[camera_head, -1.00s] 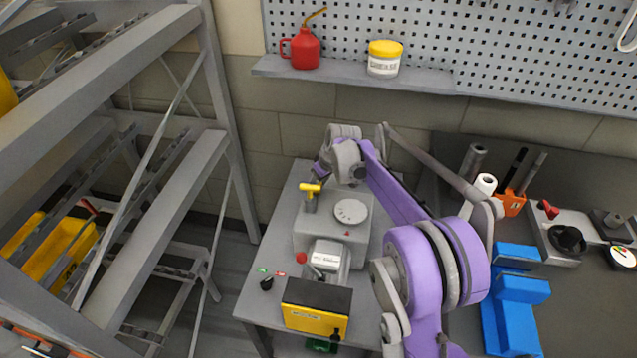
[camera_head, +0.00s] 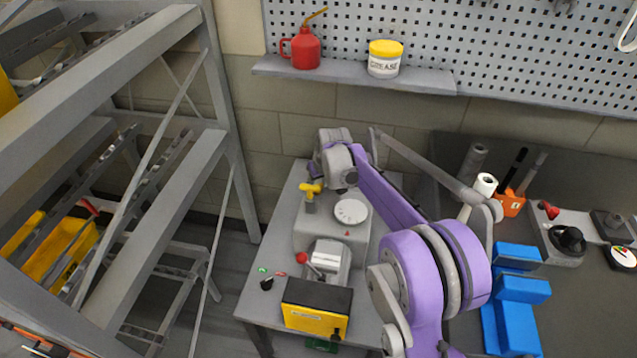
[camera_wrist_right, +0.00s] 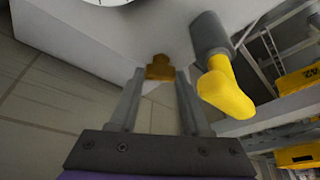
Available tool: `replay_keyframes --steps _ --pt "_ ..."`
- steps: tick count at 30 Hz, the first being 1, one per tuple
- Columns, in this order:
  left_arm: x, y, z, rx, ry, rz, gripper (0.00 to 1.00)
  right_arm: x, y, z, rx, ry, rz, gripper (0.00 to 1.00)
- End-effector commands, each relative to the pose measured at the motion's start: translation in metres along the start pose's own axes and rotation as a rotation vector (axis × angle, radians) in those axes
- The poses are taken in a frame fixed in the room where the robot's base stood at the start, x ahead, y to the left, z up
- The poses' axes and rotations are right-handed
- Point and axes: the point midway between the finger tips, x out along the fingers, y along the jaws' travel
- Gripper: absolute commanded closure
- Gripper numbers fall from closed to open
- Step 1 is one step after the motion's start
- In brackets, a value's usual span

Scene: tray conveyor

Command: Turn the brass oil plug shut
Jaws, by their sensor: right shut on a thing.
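The brass oil plug (camera_wrist_right: 159,68) shows in the right wrist view, on the lower side of a pale grey machine housing. My right gripper (camera_wrist_right: 159,84) has its two fingers on either side of the plug and is shut on it. In the head view the right gripper is hidden behind my own wrist, at the back of the machine (camera_head: 329,238). The plug does not show there. My left gripper is in neither view.
A yellow-handled valve (camera_wrist_right: 227,88) sticks out close to the right of the fingers; it also shows in the head view (camera_head: 311,190). A white dial (camera_head: 351,212) tops the machine. A yellow box (camera_head: 315,318) stands in front. Metal racking (camera_head: 175,205) stands left.

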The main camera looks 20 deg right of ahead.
Motion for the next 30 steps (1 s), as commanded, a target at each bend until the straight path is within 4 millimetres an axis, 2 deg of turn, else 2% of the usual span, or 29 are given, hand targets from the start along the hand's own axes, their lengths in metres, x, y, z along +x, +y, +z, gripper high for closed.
replay_keyframes --steps 15,30 --pt "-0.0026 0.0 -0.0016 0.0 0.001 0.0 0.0 -0.0003 -0.0034 -0.0012 0.406 0.0 0.17 1.0" --pt "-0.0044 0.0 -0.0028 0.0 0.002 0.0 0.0 0.0 -0.0038 -0.0017 0.577 0.001 0.238 1.0"
